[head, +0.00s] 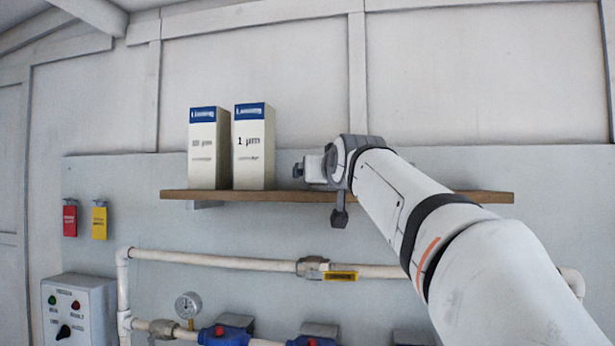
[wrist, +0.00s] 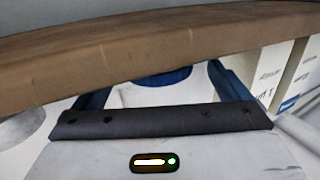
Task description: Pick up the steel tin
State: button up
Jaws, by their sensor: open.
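My gripper (head: 308,171) is at the wall shelf (head: 245,195), to the right of two upright boxes. In the wrist view its two dark fingers (wrist: 163,86) stand apart, with a pale thing with a blue band (wrist: 172,78) showing between them, partly hidden by the gripper body and the shelf edge. A pale rounded thing with a grey patch (wrist: 22,125) is at the left edge of that view. I cannot tell which of these, if either, is the steel tin. In the head view my arm covers that part of the shelf.
The white box (head: 208,150) and the "1 µm" box (head: 254,150) stand left of my gripper. Below the shelf run a pipe (head: 220,260) with a valve (head: 313,268), a gauge (head: 188,305) and a control box (head: 78,312). The wall above is clear.

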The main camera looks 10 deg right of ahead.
jog(key=shift+w, duration=0.45)
jog(key=shift+s, duration=0.3)
jog(key=shift+c, duration=0.6)
jog(key=c, duration=1)
jog(key=shift+o, duration=0.2)
jog(key=shift+r, duration=0.1)
jog(key=shift+w+r, duration=0.2)
jog(key=shift+r, duration=4.65)
